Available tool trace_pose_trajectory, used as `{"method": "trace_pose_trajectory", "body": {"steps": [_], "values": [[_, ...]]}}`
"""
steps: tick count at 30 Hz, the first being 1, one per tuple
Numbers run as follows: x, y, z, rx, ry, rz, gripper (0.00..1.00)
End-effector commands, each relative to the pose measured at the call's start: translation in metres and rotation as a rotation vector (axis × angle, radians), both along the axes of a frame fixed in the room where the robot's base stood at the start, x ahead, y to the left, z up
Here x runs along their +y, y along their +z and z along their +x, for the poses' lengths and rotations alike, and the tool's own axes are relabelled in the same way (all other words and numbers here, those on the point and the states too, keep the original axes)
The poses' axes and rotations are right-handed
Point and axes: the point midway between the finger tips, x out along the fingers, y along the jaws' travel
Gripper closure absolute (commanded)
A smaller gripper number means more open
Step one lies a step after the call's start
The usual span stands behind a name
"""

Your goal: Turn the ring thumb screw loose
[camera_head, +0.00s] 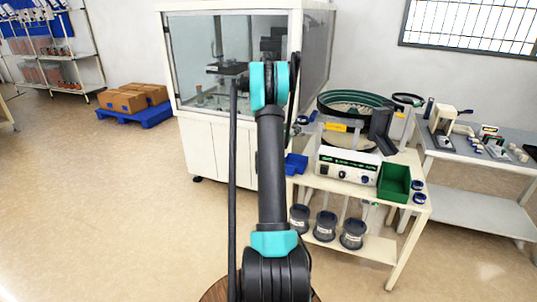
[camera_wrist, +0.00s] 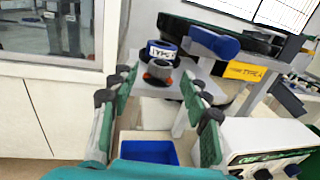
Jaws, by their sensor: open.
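My gripper (camera_wrist: 160,80) is open in the wrist view, with its two green-padded fingers spread and nothing between the pads. Ahead, framed by the fingertips, is a dark round knob (camera_wrist: 157,78) with an orange-red middle. Above it is a dark blue round part (camera_wrist: 164,49) with a white "TYPE" label. I cannot tell for sure which of these is the ring thumb screw. The bowl feeder (camera_head: 352,103) stands on a cream table at the right in the head view. My arm hides the gripper in the head view.
A white control box (camera_head: 346,167), a green bin (camera_head: 394,183) and a small blue bin (camera_head: 297,164) sit on the feeder table. The blue bin also shows below the fingers in the wrist view (camera_wrist: 149,152). A glass cabinet (camera_head: 190,75) stands behind.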

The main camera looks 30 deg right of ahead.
Motion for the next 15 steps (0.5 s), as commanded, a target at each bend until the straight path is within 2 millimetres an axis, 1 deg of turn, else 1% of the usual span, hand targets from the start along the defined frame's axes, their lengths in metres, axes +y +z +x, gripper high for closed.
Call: {"method": "trace_pose_trajectory", "body": {"steps": [1,3,15], "values": [[0.009,0.0,-0.005,0.0,0.002,0.0,0.53],[0.02,0.0,-0.011,0.0,0.003,0.0,0.53],[0.082,0.0,-0.048,0.0,0.004,0.0,0.53]]}}
